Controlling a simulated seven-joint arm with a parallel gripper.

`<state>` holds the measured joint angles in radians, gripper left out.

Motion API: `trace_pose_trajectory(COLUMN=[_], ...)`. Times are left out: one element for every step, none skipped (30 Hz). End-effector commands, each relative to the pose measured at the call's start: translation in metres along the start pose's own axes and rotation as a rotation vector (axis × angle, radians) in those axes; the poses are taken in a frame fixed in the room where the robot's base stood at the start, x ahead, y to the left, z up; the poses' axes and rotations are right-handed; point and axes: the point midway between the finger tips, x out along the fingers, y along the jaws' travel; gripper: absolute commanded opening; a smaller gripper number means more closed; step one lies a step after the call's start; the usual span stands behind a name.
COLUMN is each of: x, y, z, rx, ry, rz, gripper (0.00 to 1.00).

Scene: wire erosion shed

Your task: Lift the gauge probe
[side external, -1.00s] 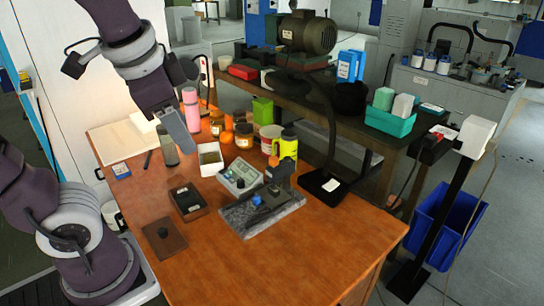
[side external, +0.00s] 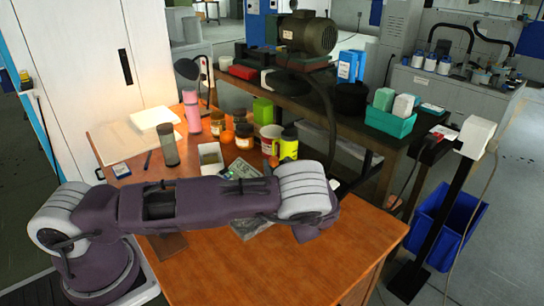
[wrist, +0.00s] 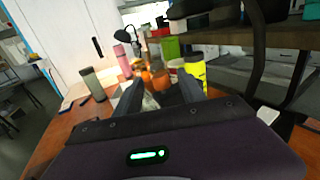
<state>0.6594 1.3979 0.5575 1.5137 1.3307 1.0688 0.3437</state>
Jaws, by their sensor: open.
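The gauge probe cannot be made out in either current view. In the side view my arm lies across its place, and only part of the grey readout box (side external: 240,169) and a strip of the stone base (side external: 252,229) show around it. In the wrist view the two dark fingers of my gripper (wrist: 160,95) are apart, pointing ahead over the table. A small pale thing shows between them, too blurred to name. My gripper is hidden behind the arm in the side view.
A pink bottle (side external: 192,112) and a lamp (side external: 188,69) are farther back. The front right tabletop (side external: 340,255) is clear.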

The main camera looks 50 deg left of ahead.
Motion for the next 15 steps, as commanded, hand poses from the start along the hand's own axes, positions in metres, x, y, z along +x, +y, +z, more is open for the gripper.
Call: trace_pose_trajectory(x=[0.001, 0.003, 0.007, 0.012, 0.017, 0.026, 0.032, 0.038, 0.046, 0.051, 0.056, 0.061, 0.064, 0.067, 0.069], y=[0.001, 0.001, 0.001, 0.001, 0.001, 0.002, 0.002, 0.001, 0.001, 0.002, 0.001, 0.001, 0.001, 0.001, 0.001], z=[-0.007, -0.010, -0.011, -0.011, -0.011, -0.011, -0.011, -0.011, -0.011, -0.011, -0.010, -0.010, -0.010, -0.010, -0.010], rx=[0.000, -0.001, -0.002, -0.003, -0.003, -0.002, -0.002, -0.002, -0.002, -0.002, -0.002, -0.002, -0.003, -0.003, -0.002], ry=[-0.001, 0.000, 0.000, 0.000, 0.000, -0.001, 0.000, 0.001, 0.000, 0.000, 0.000, 0.000, 0.001, 0.001, 0.001], rz=[0.001, 0.003, 0.003, 0.003, 0.005, 0.006, 0.005, 0.005, 0.005, 0.005, 0.004, 0.003, 0.004, 0.004, 0.003], gripper=[0.48, 0.48, 0.48, 0.48, 0.48, 0.48, 0.48, 0.48, 0.48, 0.48, 0.48, 0.48, 0.48, 0.48, 0.48])
